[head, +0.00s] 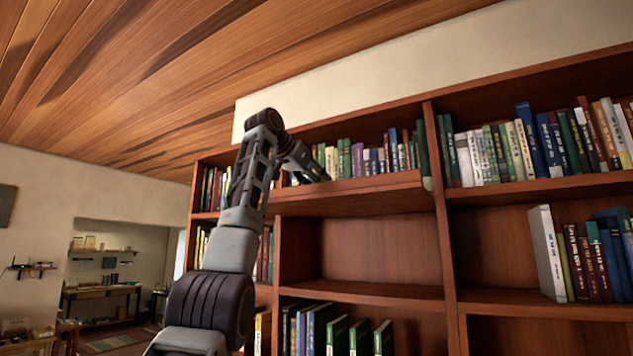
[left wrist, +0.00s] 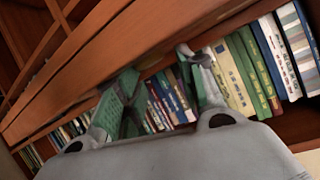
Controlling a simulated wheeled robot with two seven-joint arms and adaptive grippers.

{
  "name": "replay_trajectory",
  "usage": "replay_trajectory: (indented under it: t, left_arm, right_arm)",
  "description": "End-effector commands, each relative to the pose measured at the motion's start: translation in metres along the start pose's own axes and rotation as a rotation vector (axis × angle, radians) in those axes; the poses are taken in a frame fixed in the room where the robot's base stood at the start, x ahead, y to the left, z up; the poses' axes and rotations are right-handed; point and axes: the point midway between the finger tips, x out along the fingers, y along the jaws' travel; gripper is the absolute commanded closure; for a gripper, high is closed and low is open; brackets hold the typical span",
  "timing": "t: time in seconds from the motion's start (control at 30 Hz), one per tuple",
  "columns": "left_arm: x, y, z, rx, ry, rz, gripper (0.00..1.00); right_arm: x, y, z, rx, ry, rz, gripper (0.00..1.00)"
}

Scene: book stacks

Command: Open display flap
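A wooden panel that looks like the display flap (head: 355,201) juts out from the bookcase below the upper row of books in the head view. In the left wrist view the panel (left wrist: 110,60) runs diagonally above the fingers. My left gripper (head: 308,168) is raised at the panel's upper left edge, in front of the upper books. In the left wrist view its two fingers (left wrist: 160,92) are spread apart, with books behind the gap. Whether a finger touches the panel I cannot tell. My right gripper is in neither view.
Upper books (head: 370,158) stand behind the panel's top edge. The compartment below (head: 375,250) is empty. Lower books (head: 318,325) and right-hand books (head: 590,255) fill other shelves. An upright divider (head: 443,230) borders the panel's right side.

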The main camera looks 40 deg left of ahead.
Motion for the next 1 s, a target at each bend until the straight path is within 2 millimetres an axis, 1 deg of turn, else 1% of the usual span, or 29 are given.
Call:
replay_trajectory:
  t: [0.2, 0.37, 0.57, 1.0]
  left_arm:
    - [-0.002, -0.001, 0.0, -0.001, 0.001, -0.002, 0.64]
    - [-0.011, -0.001, -0.001, -0.001, 0.003, -0.002, 0.64]
    - [-0.033, 0.0, -0.001, 0.0, 0.004, -0.001, 0.64]
    - [-0.096, 0.002, -0.002, 0.002, 0.002, 0.0, 0.64]
  right_arm:
    - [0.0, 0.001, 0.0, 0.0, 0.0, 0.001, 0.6]
    - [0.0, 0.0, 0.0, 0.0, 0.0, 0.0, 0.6]
    - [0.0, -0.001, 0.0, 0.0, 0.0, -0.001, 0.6]
    - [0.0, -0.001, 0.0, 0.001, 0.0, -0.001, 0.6]
